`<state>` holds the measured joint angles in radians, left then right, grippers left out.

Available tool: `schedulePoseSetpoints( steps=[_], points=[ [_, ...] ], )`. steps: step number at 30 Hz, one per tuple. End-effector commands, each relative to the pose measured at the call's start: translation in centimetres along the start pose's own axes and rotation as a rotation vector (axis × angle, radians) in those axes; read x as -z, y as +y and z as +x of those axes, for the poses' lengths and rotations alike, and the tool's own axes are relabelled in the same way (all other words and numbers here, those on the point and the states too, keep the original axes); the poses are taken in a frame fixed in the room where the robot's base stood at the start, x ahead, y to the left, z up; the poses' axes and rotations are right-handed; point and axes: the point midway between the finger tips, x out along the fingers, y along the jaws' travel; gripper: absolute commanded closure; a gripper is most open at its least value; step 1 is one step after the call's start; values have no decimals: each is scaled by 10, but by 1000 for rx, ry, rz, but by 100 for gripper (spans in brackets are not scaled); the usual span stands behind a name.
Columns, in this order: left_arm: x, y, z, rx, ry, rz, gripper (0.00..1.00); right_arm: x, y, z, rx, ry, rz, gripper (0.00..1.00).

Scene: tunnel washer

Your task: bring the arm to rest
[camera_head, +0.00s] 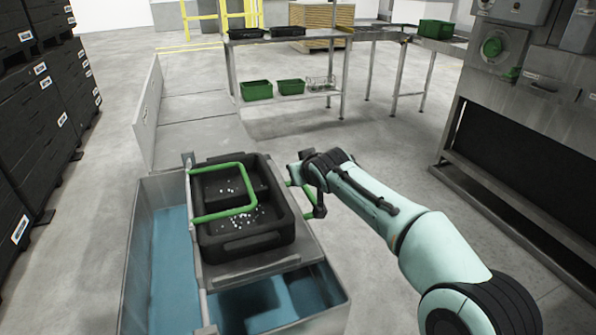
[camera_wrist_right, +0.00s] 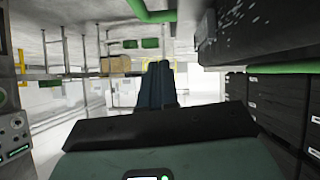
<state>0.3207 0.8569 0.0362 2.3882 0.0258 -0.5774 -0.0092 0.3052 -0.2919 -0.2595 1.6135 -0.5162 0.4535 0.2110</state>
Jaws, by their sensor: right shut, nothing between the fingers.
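My right arm (camera_head: 395,220) comes in from the right in the head view and reaches toward the tank. Its gripper (camera_head: 312,180) is beside the right side of a black crate (camera_head: 245,241), apart from the crate body. In the right wrist view the two dark fingers (camera_wrist_right: 158,85) lie together, shut and empty. A green bar passes close behind the gripper in the head view; I cannot tell whether they touch. My left gripper is in neither view.
The crate holds small white pieces, with a green handle (camera_head: 225,216) across it. It sits on a metal tank (camera_head: 138,270) with blue water. Black crate stacks (camera_head: 50,110) stand left, a machine (camera_head: 520,140) right, a bench (camera_head: 290,40) behind. Open floor lies between.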

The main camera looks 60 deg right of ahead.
Motion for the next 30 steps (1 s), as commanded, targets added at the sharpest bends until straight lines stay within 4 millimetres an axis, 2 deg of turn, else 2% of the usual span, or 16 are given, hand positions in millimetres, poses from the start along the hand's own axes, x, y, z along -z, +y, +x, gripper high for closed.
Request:
schedulePoseSetpoints(
  steps=[1, 3, 7, 20, 23, 30],
  points=[
    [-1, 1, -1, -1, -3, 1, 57, 1, 2, -12, 0, 4, 2, 100],
    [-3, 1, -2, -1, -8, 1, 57, 1, 2, -25, -1, 4, 1, 100],
    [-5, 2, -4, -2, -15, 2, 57, 2, 3, -42, 0, 4, 2, 100],
    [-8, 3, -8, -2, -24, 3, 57, 4, 4, -53, 0, 4, 2, 100],
    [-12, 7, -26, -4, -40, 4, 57, 19, 8, -66, 2, 9, 6, 100],
    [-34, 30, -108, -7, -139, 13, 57, 92, 23, -122, 11, 33, 23, 100]
  ],
)
